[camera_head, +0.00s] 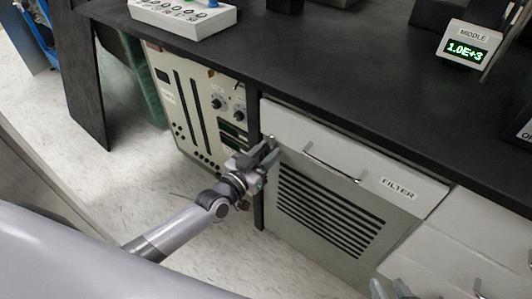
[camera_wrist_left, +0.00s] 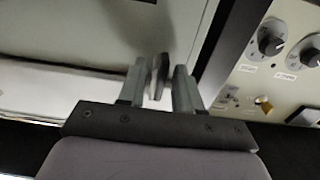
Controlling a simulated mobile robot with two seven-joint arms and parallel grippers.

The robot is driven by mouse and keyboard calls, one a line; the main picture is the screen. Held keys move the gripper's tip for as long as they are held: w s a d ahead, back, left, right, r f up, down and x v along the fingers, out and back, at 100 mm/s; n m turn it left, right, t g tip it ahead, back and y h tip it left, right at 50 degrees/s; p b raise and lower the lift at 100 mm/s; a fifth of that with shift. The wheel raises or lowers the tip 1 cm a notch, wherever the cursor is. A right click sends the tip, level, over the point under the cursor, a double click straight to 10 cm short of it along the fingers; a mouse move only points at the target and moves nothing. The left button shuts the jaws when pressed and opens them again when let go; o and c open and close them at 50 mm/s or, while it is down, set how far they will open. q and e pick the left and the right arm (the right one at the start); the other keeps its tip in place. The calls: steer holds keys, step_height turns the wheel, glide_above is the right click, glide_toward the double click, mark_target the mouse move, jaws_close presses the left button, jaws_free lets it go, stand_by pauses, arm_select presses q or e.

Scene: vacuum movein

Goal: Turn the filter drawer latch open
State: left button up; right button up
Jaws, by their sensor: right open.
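The filter drawer (camera_head: 322,140) is a white front with a bar handle and a FILTER label, above a slatted grille. It looks shut. My left gripper (camera_head: 268,153) is at the drawer's left edge, by a small knob-like tip (camera_head: 271,137). In the left wrist view, the latch (camera_wrist_left: 157,76), a thin grey tilted piece, stands between the two fingers of my left gripper (camera_wrist_left: 159,85). The fingers are close to it on both sides; whether they press on it I cannot tell. My right gripper (camera_head: 430,287) is open at the bottom edge, partly cut off.
A panel with knobs (camera_head: 205,105) stands left of the drawer; its knobs show close by in the wrist view (camera_wrist_left: 272,40). The black countertop (camera_head: 330,65) overhangs the drawer. A MIDDLE display (camera_head: 467,46) and a white box (camera_head: 183,15) stand on it.

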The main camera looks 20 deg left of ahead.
arm_select(q)
steer(key=shift+c, duration=0.3)
steer(key=c, duration=0.5)
jaws_close()
